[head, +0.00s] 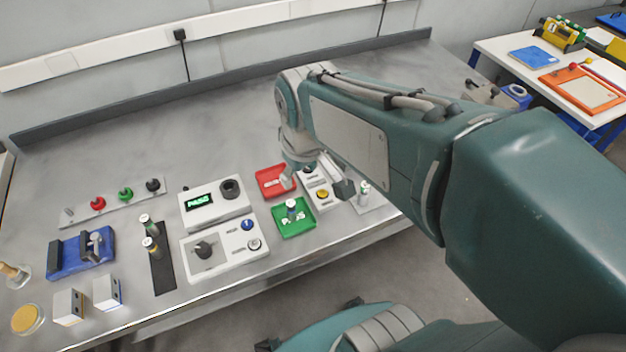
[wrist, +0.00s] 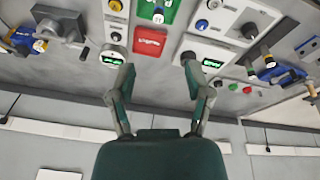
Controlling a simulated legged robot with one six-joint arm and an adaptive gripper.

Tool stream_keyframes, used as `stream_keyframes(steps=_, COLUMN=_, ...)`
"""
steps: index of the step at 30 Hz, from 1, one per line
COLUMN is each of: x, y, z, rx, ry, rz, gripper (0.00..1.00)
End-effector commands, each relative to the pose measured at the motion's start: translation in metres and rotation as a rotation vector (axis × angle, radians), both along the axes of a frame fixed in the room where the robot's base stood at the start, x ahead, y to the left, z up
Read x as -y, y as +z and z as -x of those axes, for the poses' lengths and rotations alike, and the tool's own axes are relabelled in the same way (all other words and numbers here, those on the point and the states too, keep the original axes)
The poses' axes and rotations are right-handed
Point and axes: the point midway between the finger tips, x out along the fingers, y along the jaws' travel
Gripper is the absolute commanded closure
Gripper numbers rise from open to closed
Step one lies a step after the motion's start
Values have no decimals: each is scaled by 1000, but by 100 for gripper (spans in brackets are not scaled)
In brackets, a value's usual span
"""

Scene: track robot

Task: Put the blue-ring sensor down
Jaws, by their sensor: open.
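The blue-ring sensor (head: 291,206) stands upright in the green PASS tray (head: 293,231). It also shows in the wrist view (wrist: 158,14), at the top edge inside the green tray (wrist: 145,10). My gripper (head: 316,187) is open and empty, with its fingers spread over the area behind the green tray. In the wrist view my gripper (wrist: 155,65) has its two fingers wide apart, clear of the sensor, with bare bench and the red tray (wrist: 150,42) beyond the tips. My arm partly hides the bench to the right in the head view.
The red tray (head: 266,180) lies behind the green one. A test station (head: 215,205) with a lit display stands left; a smaller button panel (head: 322,193) stands right. Two sensors stand on a black strip (head: 163,275). The rear bench is clear.

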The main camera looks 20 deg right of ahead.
Motion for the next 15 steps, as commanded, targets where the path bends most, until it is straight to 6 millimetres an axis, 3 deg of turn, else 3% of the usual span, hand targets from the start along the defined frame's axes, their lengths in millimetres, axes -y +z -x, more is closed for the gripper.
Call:
stream_keyframes(steps=3, x=0, y=16, z=27, rx=89, ry=-93, rz=-28, gripper=35)
stream_keyframes(steps=9, x=0, y=29, z=62, rx=207, ry=-231, rz=-83, gripper=35)
stream_keyframes(steps=15, x=0, y=31, z=75, rx=250, ry=-287, rz=-110, gripper=35)
